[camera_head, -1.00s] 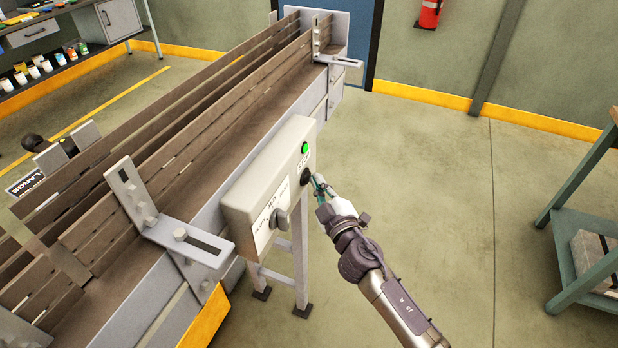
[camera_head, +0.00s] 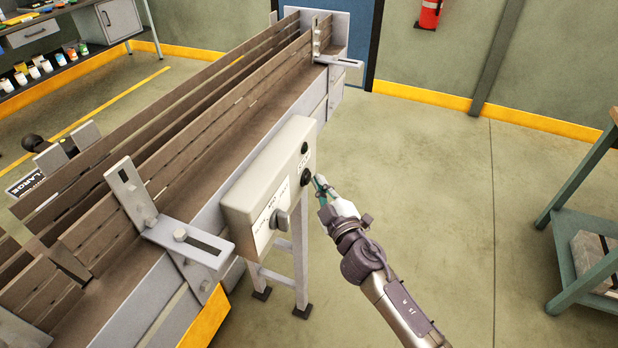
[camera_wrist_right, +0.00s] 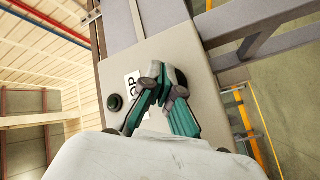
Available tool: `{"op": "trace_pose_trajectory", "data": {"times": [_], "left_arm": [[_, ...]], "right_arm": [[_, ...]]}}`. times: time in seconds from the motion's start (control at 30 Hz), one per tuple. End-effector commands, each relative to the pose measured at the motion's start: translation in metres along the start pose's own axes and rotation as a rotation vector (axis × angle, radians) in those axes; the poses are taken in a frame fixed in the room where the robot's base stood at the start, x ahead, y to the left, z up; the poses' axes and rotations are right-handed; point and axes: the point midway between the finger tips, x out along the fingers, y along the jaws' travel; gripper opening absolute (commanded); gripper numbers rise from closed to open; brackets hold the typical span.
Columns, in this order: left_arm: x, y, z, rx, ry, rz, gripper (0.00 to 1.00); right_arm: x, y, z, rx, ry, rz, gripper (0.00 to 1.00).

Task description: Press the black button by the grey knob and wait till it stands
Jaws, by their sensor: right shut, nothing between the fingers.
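The light-grey control box (camera_head: 255,195) is fixed to the side of the conveyor (camera_head: 200,165). The black button (camera_head: 306,177) is on its face, with the grey knob (camera_head: 280,217) lower left of it and a dark green button (camera_head: 304,148) above it. My right gripper (camera_head: 319,186) is shut and empty, its tips close beside the black button; a small gap seems to show. In the right wrist view, the shut fingers (camera_wrist_right: 168,78) cover part of the panel and hide the black button; the unlit green button (camera_wrist_right: 114,102) shows left. My left gripper is out of view.
Slatted guide rails run along the conveyor, with a metal bracket (camera_head: 185,240) sticking out beside the box. A green shelf frame (camera_head: 580,215) stands at the right. The floor (camera_head: 445,190) between is clear.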

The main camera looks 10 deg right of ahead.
Motion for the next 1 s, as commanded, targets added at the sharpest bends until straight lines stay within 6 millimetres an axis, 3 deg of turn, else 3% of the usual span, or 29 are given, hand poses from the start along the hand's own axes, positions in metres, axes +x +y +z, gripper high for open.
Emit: {"op": "trace_pose_trajectory", "data": {"times": [0.47,1.0], "left_arm": [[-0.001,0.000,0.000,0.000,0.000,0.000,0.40],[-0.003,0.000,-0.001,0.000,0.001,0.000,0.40]], "right_arm": [[-0.006,0.004,0.005,-0.001,-0.001,0.000,0.00],[-0.039,0.028,0.028,0.000,-0.002,0.000,0.00]]}}
